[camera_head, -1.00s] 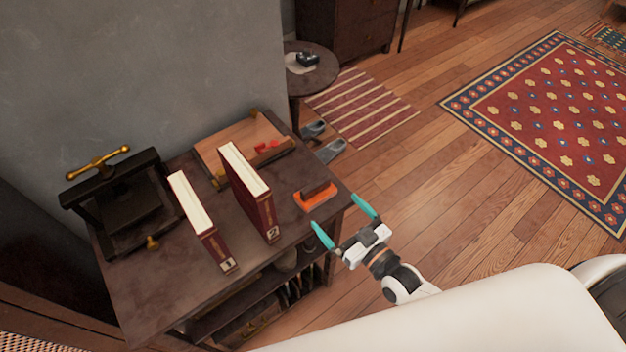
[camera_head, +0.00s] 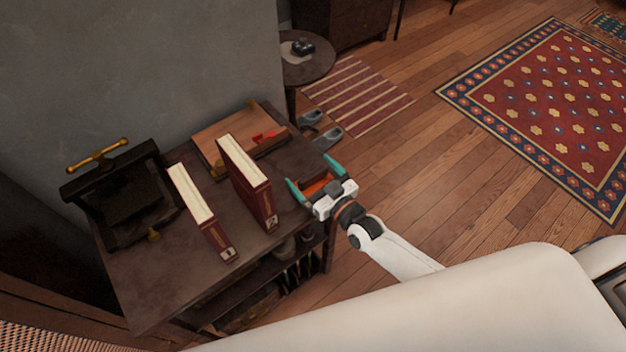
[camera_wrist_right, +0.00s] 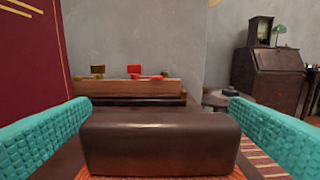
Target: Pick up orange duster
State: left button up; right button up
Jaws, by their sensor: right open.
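The orange duster (camera_head: 317,185) lies on the dark wooden table near its right end. In the right wrist view its dark brown handle (camera_wrist_right: 160,142) fills the lower middle, with a strip of orange below it. My right gripper (camera_head: 315,174) is open, its teal fingers on either side of the duster. In the wrist view the fingers stand left and right of the handle, and a gap shows on the right. Whether either finger touches the duster, I cannot tell. My left gripper is not in view.
Two upright red books, volume 1 (camera_head: 208,215) and volume 2 (camera_head: 248,182), stand left of the gripper. A black press (camera_head: 122,192) is at the far left. A wooden board (camera_head: 225,140) with a red item lies behind. Open floor is to the right.

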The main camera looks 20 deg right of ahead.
aim_at(313, 174)
jog(key=c, duration=1)
jog(key=shift+r, duration=0.15)
notch_tip(313, 174, up, 10)
jog(key=shift+f+p, duration=0.1)
jog(key=shift+p, duration=0.45)
jog(key=shift+o, duration=1.2)
jog(key=shift+c, duration=0.7)
